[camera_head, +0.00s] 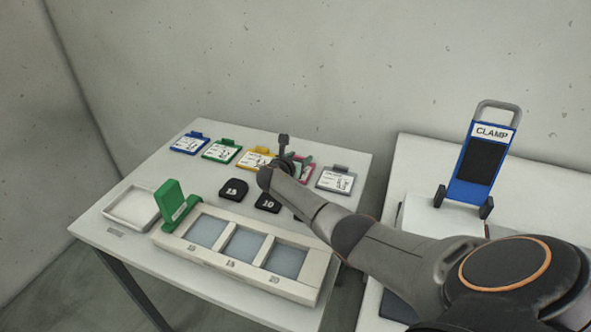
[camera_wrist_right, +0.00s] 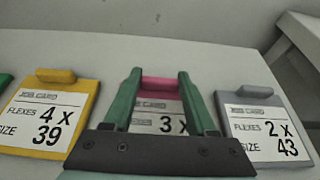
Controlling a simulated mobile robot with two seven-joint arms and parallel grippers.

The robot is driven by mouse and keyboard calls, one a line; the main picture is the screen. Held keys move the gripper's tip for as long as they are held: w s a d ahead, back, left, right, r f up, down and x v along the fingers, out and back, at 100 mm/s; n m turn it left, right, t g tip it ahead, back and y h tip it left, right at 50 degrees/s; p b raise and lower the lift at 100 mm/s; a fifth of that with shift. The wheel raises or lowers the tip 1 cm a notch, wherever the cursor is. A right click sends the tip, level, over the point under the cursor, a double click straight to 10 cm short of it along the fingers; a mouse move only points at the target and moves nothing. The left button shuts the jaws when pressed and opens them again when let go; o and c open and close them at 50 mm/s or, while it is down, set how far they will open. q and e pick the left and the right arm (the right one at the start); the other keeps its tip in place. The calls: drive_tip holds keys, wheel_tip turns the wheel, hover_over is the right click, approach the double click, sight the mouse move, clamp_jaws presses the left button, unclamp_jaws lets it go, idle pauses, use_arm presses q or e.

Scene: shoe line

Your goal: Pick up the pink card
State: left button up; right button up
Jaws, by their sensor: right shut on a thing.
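The pink card (camera_wrist_right: 158,103) lies in the row of job cards, between the yellow card and the grey card. It reads "JOB CARD" and "3 X"; the rest is hidden behind my gripper. My right gripper (camera_wrist_right: 158,82) has its green fingers on either side of the pink tab at the card's top edge and is shut on it. In the head view the pink card (camera_head: 306,171) is mostly covered by my right gripper (camera_head: 285,155). I cannot tell whether the card is lifted off the table. My left gripper is not in view.
The yellow card (camera_head: 257,158) and grey card (camera_head: 335,180) lie close on each side. Green (camera_head: 222,150) and blue (camera_head: 189,143) cards are further left. A blue clamp board (camera_head: 481,165) stands right.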

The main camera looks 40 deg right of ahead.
clamp_jaws()
drive_tip(key=shift+r, duration=0.1)
idle(0.3)
